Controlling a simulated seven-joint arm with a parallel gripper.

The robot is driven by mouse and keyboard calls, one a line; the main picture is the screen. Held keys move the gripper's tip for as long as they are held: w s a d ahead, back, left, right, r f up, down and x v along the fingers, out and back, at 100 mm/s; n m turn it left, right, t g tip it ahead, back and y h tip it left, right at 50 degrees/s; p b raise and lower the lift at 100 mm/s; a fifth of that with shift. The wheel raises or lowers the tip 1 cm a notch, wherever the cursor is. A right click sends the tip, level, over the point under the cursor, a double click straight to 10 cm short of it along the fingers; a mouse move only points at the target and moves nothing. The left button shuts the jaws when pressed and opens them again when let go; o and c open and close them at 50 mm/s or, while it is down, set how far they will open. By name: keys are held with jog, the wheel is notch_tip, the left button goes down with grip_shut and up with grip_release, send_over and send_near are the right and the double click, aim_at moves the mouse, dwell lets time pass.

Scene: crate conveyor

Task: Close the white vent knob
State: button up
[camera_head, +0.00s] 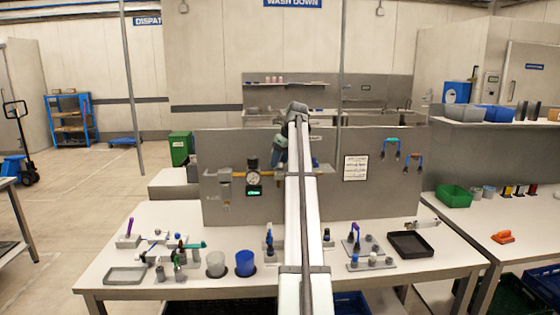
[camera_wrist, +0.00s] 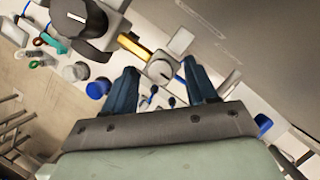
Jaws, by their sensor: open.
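I cannot tell how far beyond the fingertips the knob lies, and I see no contact. In the head view my gripper (camera_head: 281,155) hangs in front of the upright grey panel, and my arm hides the knob.
A dial gauge (camera_head: 252,179) with a green display stands left of my arm on the panel (camera_head: 336,205). A large dark round part (camera_wrist: 85,22) is close in the wrist view. Cups, including a blue cup (camera_head: 245,263), and fixtures stand on the table below.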

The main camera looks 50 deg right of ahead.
jog(key=shift+f, duration=0.2)
jog(key=shift+c, duration=0.5)
jog(key=c, duration=1)
jog(key=shift+o, duration=0.2)
jog(key=n, duration=0.1)
jog(key=n+y, duration=0.1)
jog(key=n, duration=0.2)
jog(key=shift+w+d+n+g+y, duration=0.15)
jog(key=shift+d+n+g+y, duration=0.15)
jog(key=shift+n+y, duration=0.1)
jog(key=shift+n+g+y, duration=0.3)
jog(key=shift+n+y, duration=0.4)
jog(key=shift+n, duration=1.3)
